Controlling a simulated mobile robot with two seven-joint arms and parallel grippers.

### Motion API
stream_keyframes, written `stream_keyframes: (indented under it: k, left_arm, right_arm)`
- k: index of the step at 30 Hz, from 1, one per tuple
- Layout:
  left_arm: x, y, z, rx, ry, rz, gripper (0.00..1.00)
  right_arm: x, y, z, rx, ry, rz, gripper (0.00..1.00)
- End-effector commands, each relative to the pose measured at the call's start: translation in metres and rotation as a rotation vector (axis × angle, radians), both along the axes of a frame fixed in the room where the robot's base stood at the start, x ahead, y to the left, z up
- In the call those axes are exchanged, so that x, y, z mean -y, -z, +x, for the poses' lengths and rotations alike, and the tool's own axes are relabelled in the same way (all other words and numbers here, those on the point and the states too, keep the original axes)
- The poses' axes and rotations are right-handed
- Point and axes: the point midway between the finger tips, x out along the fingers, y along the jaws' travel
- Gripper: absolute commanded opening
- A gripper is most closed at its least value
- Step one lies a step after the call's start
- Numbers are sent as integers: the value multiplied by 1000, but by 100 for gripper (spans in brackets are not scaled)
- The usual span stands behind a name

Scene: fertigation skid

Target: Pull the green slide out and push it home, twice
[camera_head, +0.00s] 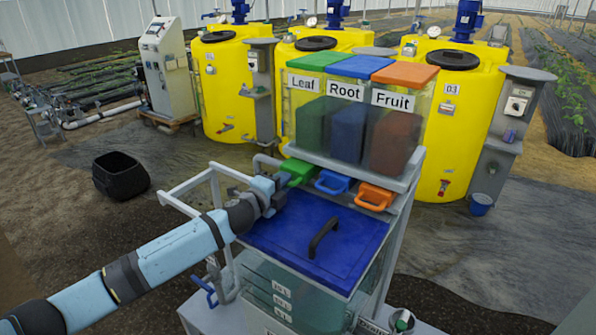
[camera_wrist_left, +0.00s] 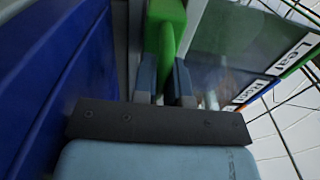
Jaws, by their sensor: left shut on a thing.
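The green slide (camera_head: 298,170) sits under the green-lidded hopper labelled Leaf (camera_head: 311,118), left of a blue slide (camera_head: 332,182) and an orange slide (camera_head: 375,196). My left gripper (camera_head: 277,190) reaches the green slide's near end. In the left wrist view the green slide (camera_wrist_left: 168,35) runs between the two fingers (camera_wrist_left: 165,85), which are shut on it. The fingers hide part of its handle. I cannot tell exactly how far out the slide stands. My right gripper is not in view.
A tank with a blue lid (camera_head: 290,245) and dark handle (camera_head: 324,236) stands just below the slides. A white pipe frame (camera_head: 190,190) is at its left. Blue Root and orange Fruit hoppers adjoin. Yellow tanks (camera_head: 225,90) stand behind. A black tub (camera_head: 120,177) sits on the ground at left.

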Motion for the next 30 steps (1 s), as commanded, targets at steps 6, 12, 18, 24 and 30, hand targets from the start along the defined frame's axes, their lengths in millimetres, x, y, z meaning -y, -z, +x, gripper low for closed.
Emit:
stream_keyframes:
  k: [6,12,18,24,30]
  left_arm:
    - [-9,2,-14,-2,0,0,0]
    - [-16,1,-26,-2,0,-1,0]
    - [-19,1,-32,-1,-2,0,0]
    - [-19,1,-31,-1,-2,0,0]
    - [-12,1,-21,0,-1,-1,0]
  right_arm:
    - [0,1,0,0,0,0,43]
    - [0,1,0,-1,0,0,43]
    - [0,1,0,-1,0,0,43]
    - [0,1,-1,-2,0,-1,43]
    - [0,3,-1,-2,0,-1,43]
